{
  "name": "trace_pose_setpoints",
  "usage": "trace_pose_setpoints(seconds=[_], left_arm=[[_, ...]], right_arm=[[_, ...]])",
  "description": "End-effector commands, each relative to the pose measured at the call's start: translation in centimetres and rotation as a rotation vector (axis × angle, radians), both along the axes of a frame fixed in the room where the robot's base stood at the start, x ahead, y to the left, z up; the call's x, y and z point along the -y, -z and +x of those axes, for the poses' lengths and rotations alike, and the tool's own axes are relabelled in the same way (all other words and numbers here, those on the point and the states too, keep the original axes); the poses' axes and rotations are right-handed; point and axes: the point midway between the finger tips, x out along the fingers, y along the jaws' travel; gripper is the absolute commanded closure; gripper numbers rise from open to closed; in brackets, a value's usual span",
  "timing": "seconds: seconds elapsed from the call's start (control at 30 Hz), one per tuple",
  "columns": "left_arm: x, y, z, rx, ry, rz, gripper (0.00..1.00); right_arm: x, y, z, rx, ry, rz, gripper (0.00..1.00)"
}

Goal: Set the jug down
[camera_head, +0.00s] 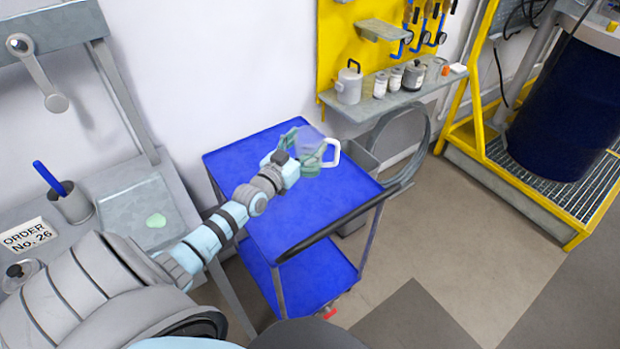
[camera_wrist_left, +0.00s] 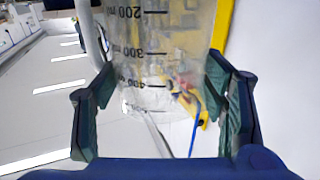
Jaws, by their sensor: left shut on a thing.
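The jug (camera_head: 309,140) is clear and faintly tinted, with a white handle on its right side in the head view. It is over the blue top of the trolley (camera_head: 330,205); I cannot tell whether its base touches that surface. My left gripper (camera_head: 308,160) is shut on the jug. In the left wrist view the jug (camera_wrist_left: 160,50) stands between the two green fingers of my left gripper (camera_wrist_left: 162,112), its black millilitre marks upside down. Its rim and base are not both clear. My right gripper is not in view.
Most of the trolley top is bare, with a black handle (camera_head: 320,232) along its near right edge. A wall shelf (camera_head: 390,103) behind holds a grey can (camera_head: 350,85) and several small containers. A bench (camera_head: 140,205) with a cup stands left. A dark blue drum (camera_head: 568,110) stands far right.

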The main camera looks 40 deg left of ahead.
Motion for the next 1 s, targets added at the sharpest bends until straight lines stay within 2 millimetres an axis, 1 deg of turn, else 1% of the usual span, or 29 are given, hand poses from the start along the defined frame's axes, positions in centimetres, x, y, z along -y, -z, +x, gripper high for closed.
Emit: trace_pose_setpoints(seconds=[0.03, 0.2, 0.3, 0.47, 0.6, 0.67, 0.83, 1.0], left_arm=[[-0.1, 2.7, -0.1, 0.001, -0.002, 0.002, 0.68], [-0.4, 7.8, -0.3, 0.001, -0.007, 0.001, 0.68], [-0.6, 9.6, -0.4, 0.002, -0.010, 0.000, 0.68], [-0.7, 10.9, -0.5, 0.002, -0.012, 0.000, 0.68], [-0.9, 13.7, -0.7, 0.001, -0.016, 0.000, 0.68], [-1.0, 14.4, -0.7, 0.001, -0.017, 0.000, 0.68], [-1.0, 13.9, -0.8, 0.001, -0.018, 0.000, 0.68], [-1.0, 14.2, -0.8, 0.001, -0.018, 0.000, 0.68]], right_arm=[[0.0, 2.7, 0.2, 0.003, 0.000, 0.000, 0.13], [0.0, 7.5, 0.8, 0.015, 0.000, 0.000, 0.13], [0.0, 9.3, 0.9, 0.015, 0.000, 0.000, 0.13], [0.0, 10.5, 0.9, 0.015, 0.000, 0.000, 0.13], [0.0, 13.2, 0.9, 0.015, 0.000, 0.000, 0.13], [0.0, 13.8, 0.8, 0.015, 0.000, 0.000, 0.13], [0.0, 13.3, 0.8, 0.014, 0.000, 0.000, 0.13], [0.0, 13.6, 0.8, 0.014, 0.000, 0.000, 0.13]])
